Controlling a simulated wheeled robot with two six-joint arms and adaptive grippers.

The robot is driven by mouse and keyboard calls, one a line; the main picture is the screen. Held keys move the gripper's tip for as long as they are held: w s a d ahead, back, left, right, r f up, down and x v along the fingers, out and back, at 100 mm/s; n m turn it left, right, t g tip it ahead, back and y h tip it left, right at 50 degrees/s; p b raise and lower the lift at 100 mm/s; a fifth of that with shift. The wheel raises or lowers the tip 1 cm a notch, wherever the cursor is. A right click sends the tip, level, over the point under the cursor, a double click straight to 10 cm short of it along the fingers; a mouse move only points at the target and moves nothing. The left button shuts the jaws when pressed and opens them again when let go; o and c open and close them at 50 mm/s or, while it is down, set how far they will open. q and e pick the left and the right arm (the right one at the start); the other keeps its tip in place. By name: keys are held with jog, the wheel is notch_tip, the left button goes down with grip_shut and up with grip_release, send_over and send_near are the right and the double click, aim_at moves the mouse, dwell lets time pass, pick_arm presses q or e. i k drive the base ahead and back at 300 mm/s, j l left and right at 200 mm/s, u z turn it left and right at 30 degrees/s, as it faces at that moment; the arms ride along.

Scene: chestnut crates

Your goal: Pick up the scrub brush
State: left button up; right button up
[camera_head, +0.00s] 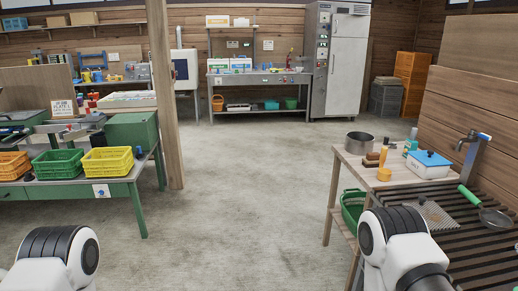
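A small brown item (372,158), which looks like a scrub brush, lies on the wooden counter (350,159) at the right, in front of the metal pot. It is too small for me to make out bristles. Only parts of my two arms show, at the bottom left and bottom right. Both grippers are outside the picture, so I cannot see their fingers or anything in them.
A wooden post (163,100) stands by the green table at left. The middle floor is clear.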

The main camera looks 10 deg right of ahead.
aim_at(371, 161)
jog(key=i+j+z, duration=0.1)
jog(key=i+z, duration=0.35)
jog(key=i+j+z, duration=0.25)
jog(key=i+z, duration=0.2)
jog(key=i+j+z, duration=0.95)
jog(key=k+j, duration=0.05)
jog(key=k, duration=0.05)
